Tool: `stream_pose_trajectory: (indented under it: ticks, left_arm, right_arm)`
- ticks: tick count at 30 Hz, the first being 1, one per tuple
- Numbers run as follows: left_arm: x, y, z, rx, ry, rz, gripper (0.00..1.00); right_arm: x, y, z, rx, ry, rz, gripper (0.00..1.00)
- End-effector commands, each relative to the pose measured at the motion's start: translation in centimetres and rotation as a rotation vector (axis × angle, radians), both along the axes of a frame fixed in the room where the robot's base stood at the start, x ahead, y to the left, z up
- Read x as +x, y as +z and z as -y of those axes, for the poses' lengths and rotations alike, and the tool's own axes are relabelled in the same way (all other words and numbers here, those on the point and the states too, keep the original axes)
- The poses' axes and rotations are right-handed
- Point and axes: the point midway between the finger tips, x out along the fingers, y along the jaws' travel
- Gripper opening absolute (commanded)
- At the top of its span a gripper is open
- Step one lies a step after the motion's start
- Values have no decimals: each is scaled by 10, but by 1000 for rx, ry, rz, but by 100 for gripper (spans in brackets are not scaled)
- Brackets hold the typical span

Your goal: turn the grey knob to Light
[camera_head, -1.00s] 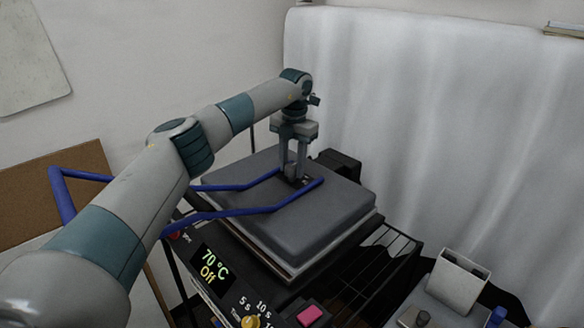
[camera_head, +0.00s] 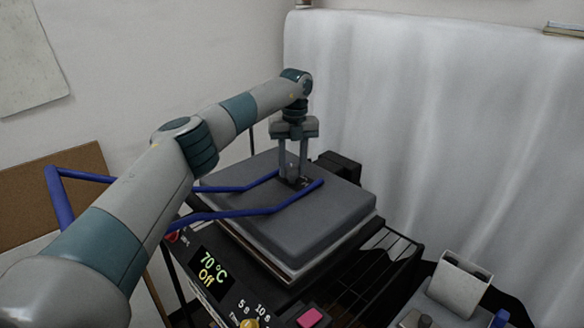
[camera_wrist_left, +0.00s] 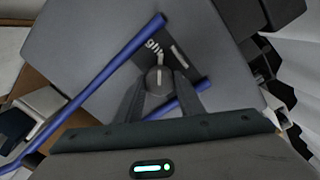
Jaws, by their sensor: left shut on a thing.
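The grey knob (camera_wrist_left: 158,78) sits on top of the press's grey upper plate (camera_head: 310,222), between the blue handle bars. In the left wrist view it is round with a pale pointer line, and part of a printed label shows beside it. Most of the label is hidden or too small to read. My left gripper (camera_head: 292,182) points down onto the plate, its fingers on both sides of the knob. In the left wrist view the fingers (camera_wrist_left: 160,84) are shut on the knob. My right gripper is not in view.
Blue handle bars (camera_head: 250,213) run across the plate close to my gripper. The front panel display (camera_head: 208,268) reads 70 °C and Off, near a pink block (camera_head: 310,317) and a yellow knob (camera_head: 249,323). A black wire rack (camera_head: 365,272) is at the right.

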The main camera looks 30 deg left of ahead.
Motion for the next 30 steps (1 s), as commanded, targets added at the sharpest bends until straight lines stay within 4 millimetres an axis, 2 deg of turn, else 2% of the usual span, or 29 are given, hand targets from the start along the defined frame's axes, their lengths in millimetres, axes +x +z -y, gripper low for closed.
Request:
stream_pose_trajectory:
  ticks: [16, 17, 18, 30]
  left_arm:
    - [1, 2, -1, 1, 35, 4, 12]
    - [1, 2, -1, 1, 35, 4, 42]
    - [1, 1, -1, 1, 35, 4, 51]
    - [1, 2, 0, 0, 33, 2, 53]
  right_arm:
    - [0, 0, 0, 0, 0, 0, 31]
    - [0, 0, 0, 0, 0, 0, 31]
    - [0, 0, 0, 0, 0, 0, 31]
    - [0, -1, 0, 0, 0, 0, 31]
